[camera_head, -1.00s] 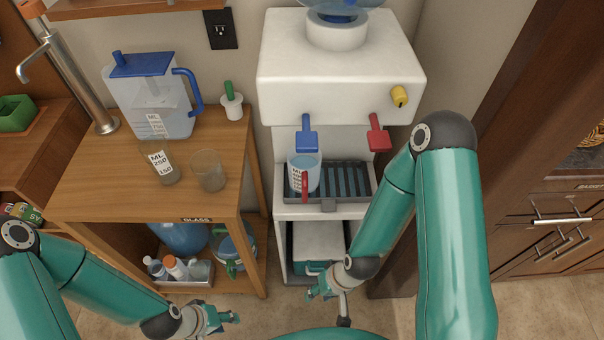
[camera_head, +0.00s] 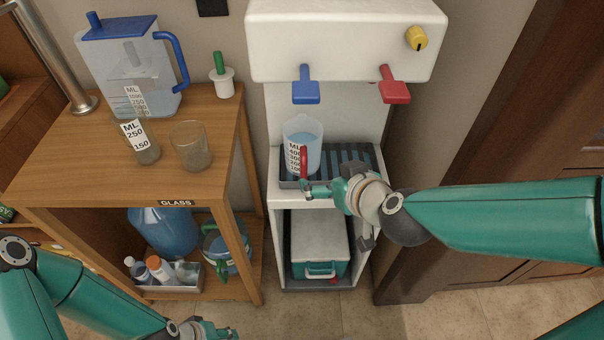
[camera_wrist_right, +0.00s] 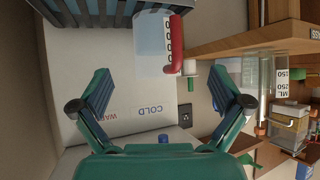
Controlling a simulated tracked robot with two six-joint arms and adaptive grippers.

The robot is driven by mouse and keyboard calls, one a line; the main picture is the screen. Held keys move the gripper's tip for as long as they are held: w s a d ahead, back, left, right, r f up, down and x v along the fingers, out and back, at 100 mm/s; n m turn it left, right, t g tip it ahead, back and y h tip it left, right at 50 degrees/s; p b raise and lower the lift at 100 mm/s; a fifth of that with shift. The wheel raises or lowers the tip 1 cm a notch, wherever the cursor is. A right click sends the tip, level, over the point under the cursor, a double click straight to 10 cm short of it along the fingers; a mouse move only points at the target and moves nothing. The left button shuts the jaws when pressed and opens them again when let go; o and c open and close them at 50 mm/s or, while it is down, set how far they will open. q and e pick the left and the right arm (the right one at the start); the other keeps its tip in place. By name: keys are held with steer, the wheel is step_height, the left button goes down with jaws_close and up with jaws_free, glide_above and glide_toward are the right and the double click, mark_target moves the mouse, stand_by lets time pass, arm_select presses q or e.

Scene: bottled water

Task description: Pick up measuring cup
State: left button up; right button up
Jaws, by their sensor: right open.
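The measuring cup (camera_head: 303,140) is clear, with an ML scale label and a red handle facing me. It stands upright on the drip tray (camera_head: 372,162) of the white water dispenser, below the blue tap, with water in it. My right gripper (camera_head: 318,189) is just in front of and below the red handle, apparently apart from it. In the right wrist view my fingers (camera_wrist_right: 165,95) are spread wide and empty, and the cup (camera_wrist_right: 150,45) with its red handle lies beyond them. My left gripper (camera_head: 212,329) is at the bottom edge, partly cut off.
The wooden stand (camera_head: 75,160) at left holds a blue-lidded pitcher (camera_head: 140,75), a labelled glass container (camera_head: 140,142) and a plain glass (camera_head: 191,146). The blue tap (camera_head: 305,88) and red tap (camera_head: 393,88) hang above the tray. A cooler box (camera_head: 318,245) sits below.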

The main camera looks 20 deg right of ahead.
step_height(320, 180, up, 5)
steer(key=s+d+t+b, duration=0.1)
steer(key=s+t+b, duration=0.1)
steer(key=p, duration=0.5)
glide_toward(318, 146)
steer(key=w+a+r, duration=0.1)
steer(key=a, duration=0.1)
steer(key=shift+t, duration=0.3)
steer(key=b+x, duration=0.2)
steer(key=x, duration=0.3)
steer(key=shift+w+d, duration=0.1)
steer(key=shift+d, duration=0.05)
steer(key=shift+x, duration=3.1)
arm_select(q)
steer(key=shift+f, duration=0.25)
arm_select(e)
steer(key=shift+r, duration=0.1)
steer(key=shift+c, duration=0.3)
steer(key=c, duration=1.3)
steer(key=shift+c, duration=0.9)
steer(key=shift+r, duration=0.3)
